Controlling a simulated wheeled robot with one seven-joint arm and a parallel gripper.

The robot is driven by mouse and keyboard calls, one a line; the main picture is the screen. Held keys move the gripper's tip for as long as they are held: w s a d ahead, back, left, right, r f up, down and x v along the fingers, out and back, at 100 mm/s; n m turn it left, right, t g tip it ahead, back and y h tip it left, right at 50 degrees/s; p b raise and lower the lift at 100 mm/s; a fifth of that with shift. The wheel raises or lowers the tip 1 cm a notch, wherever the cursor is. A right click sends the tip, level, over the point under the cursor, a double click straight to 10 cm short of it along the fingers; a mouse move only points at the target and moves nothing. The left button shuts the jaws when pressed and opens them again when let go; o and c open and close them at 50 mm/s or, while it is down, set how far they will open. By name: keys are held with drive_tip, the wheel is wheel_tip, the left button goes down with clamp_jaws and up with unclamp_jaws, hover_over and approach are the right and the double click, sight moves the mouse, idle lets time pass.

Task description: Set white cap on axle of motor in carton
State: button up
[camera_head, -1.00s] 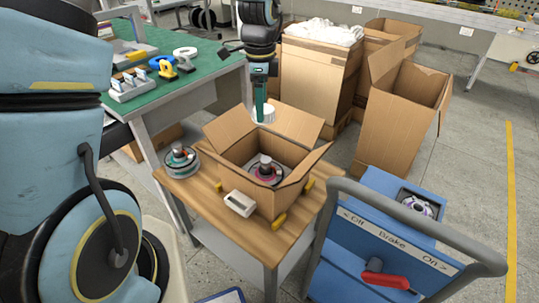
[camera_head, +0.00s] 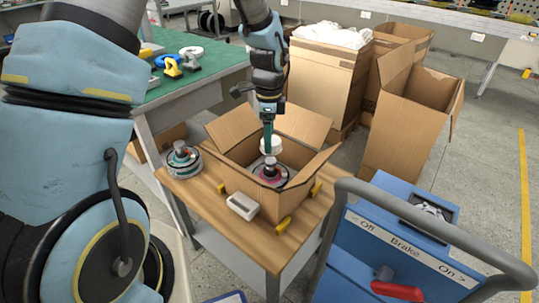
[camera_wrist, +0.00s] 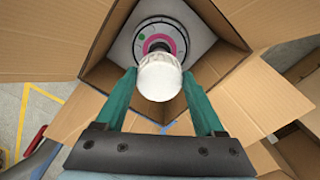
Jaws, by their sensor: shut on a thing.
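The white cap (camera_wrist: 160,77) is held between the two green fingers of my gripper (camera_wrist: 159,85) in the wrist view. In the head view the cap (camera_head: 271,146) hangs under my gripper (camera_head: 268,138), inside the open carton's mouth and above the motor. In the wrist view the motor (camera_wrist: 141,40) shows beyond the cap, toward the top and slightly left. The cap hides part of its hub, and I cannot tell whether cap and axle touch.
The carton stands on a wooden-topped table (camera_head: 248,233) with its flaps spread open. A second motor (camera_head: 183,160) and a white block (camera_head: 242,206) are on the table. A blue cart (camera_head: 384,249) stands at the right. Large cartons (camera_head: 329,84) stand behind.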

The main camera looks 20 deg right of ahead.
sight(269, 160)
drive_tip(key=shift+f, duration=2.75)
drive_tip(key=shift+f, duration=0.15)
drive_tip(key=o, duration=1.4)
drive_tip(key=shift+o, duration=0.2)
